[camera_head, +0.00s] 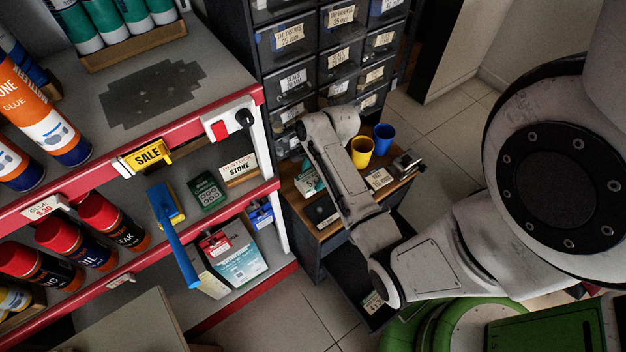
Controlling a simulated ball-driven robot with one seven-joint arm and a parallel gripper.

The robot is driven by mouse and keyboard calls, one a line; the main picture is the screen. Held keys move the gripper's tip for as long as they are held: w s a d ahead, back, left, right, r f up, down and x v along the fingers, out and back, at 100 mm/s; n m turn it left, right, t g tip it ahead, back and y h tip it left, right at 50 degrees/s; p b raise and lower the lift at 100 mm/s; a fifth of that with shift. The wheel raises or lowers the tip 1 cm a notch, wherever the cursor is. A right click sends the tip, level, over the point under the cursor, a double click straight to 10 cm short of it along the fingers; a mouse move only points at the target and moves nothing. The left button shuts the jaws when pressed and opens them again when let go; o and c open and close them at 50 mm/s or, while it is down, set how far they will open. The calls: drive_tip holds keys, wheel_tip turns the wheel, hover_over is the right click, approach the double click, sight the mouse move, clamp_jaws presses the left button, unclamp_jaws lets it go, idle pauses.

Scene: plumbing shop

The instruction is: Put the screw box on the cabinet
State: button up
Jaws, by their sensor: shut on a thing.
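A small cabinet with a wooden top (327,233) stands at the middle right, with a dark open drawer (362,290) low on its front. My pale arm reaches across this top from the right, and its wrist is above the back part. My gripper's fingers are hidden behind the wrist and forearm, so I cannot see their hold. A teal and white item (306,180) shows at the left edge of the top, partly covered by my arm. I cannot tell whether it is the screw box, or whether it is held or resting.
A yellow cup (361,152), a blue cup (384,138), a labelled box (379,179), a dark box (322,212) and a metal tool (408,163) stand on the top. A drawer tower (290,62) rises behind. Red-edged shelves (190,128) with goods fill the left.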

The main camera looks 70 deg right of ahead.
sight(315, 176)
drive_tip(key=shift+s+d+x, duration=0.1)
drive_tip(key=shift+s+x, duration=0.05)
drive_tip(key=shift+x, duration=0.7)
drive_tip(key=shift+s+d+x, duration=0.1)
drive_tip(key=shift+d+x, duration=0.05)
drive_tip(key=shift+x, duration=0.65)
drive_tip(key=shift+f, duration=0.1)
drive_tip(key=o, duration=1.4)
drive_tip(key=shift+o, duration=0.2)
